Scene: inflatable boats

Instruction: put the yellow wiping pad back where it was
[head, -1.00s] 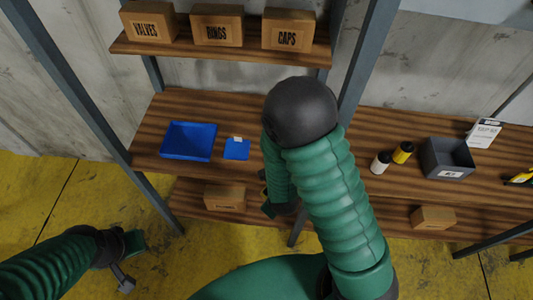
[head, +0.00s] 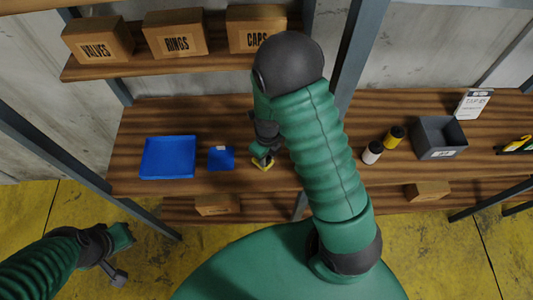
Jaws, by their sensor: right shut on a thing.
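The yellow wiping pad (head: 263,166) is small and partly hidden under my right gripper (head: 265,160), which is shut on it. The pad is at the wooden shelf surface (head: 215,114), right of a small blue mat (head: 221,158); I cannot tell whether it touches the wood. A larger blue tray (head: 168,157) lies left of the mat. My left gripper (head: 124,253) is low at the left, over the yellow floor, away from the shelf. I cannot make out its jaw opening.
Boxes marked VALVES (head: 97,40), RINGS (head: 174,33) and CAPS (head: 250,28) stand on the upper shelf. A grey upright post (head: 358,50) is beside my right arm. White (head: 372,152) and yellow-topped (head: 394,138) bottles and a grey bin (head: 438,138) stand at right.

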